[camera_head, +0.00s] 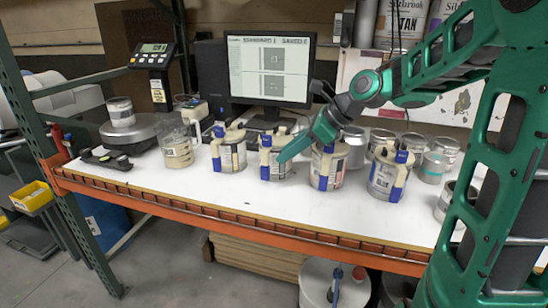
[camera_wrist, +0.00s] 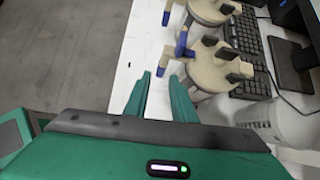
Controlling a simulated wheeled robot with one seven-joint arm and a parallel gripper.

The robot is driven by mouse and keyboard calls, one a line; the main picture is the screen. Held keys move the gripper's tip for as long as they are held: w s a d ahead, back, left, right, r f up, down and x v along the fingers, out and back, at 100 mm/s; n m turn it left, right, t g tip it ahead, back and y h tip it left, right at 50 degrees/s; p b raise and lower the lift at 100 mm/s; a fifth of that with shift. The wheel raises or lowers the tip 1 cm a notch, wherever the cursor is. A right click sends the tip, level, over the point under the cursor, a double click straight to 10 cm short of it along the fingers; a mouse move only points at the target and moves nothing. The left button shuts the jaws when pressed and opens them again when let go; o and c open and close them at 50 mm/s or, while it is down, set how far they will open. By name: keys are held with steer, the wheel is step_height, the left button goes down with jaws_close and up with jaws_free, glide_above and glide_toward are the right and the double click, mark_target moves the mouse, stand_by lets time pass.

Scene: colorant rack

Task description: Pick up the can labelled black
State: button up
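Several paint cans with tan lids and blue-and-tan clamps stand in a row along the front of the white bench: a left can (camera_head: 228,152), a second can (camera_head: 272,160), a third can (camera_head: 327,168) and a right can (camera_head: 386,180). Their labels are too small to read, so I cannot tell which is black. My gripper (camera_head: 284,157) shows in front of the second can in the head view. A tan-lidded can (camera_wrist: 210,66) is just right of the fingers; another (camera_wrist: 212,10) is beyond.
A monitor (camera_head: 268,68) and keyboard (camera_wrist: 247,45) are behind the cans. A clear jug (camera_head: 177,150) and a scale (camera_head: 130,129) stand left. Several bare metal cans are at the back right (camera_head: 411,145). The orange front rail (camera_head: 240,222) edges the bench; grey floor lies beyond.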

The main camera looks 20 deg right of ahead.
mark_target(269, 166)
steer(key=shift+m, duration=0.4)
steer(key=x, duration=0.5)
steer(key=shift+w+a, duration=0.1)
steer(key=shift+w, duration=0.15)
steer(key=shift+d+x, duration=0.2)
steer(key=shift+x, duration=2.45)
steer(key=shift+f, duration=0.15)
jaws_close()
